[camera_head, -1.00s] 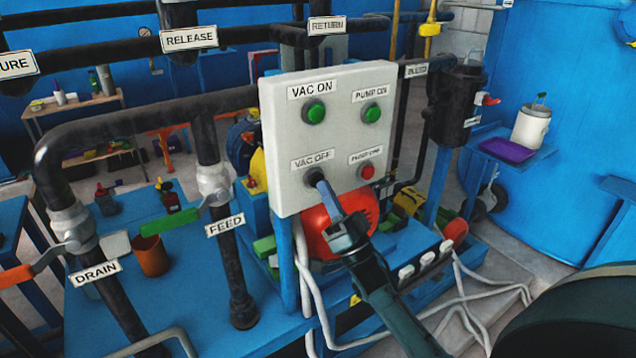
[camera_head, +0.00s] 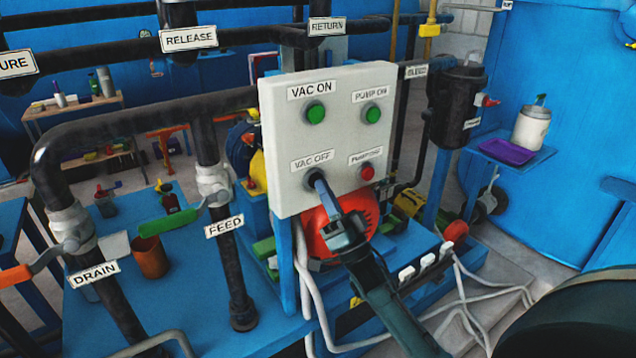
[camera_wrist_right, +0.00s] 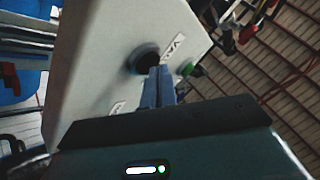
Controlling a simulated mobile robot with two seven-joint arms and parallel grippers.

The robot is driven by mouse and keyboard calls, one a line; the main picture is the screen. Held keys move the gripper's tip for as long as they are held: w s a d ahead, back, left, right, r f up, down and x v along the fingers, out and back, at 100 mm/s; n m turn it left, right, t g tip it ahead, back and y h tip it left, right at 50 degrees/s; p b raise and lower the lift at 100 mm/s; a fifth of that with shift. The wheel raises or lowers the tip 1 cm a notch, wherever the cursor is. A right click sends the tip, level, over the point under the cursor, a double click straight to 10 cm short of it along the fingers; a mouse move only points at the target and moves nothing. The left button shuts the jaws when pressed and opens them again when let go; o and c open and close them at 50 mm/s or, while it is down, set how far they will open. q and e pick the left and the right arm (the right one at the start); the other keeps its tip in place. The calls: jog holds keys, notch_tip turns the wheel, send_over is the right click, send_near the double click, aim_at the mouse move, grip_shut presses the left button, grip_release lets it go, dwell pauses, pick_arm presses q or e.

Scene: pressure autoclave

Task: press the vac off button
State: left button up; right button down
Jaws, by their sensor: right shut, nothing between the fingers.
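The grey control box (camera_head: 333,96) stands in the middle of the head view. The VAC OFF button (camera_head: 313,175) is at its lower left, under the VAC OFF label (camera_head: 312,160). My right gripper (camera_head: 320,184) is shut and empty, with its fingertips at the button's face. The fingers cover much of the button. In the right wrist view the shut fingers (camera_wrist_right: 158,78) meet the dark button (camera_wrist_right: 146,58) inside its round collar. I cannot tell how far the button is pushed in. My left gripper is not in view.
On the same box are the green VAC ON button (camera_head: 316,112), the green PUMP ON button (camera_head: 372,114) and a red button (camera_head: 366,174). A red round part (camera_head: 338,222) sits just behind my gripper. The FEED pipe (camera_head: 232,265) stands to the left.

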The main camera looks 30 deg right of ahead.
dwell(0.5)
jog(key=shift+s+p, duration=0.45)
jog(key=shift+s, duration=0.35)
jog(key=s, duration=0.1)
jog(key=s+p, duration=0.1)
jog(key=s, duration=0.1)
jog(key=s+p, duration=0.1)
jog(key=s, duration=0.1)
jog(key=shift+d, duration=0.25)
dwell(0.5)
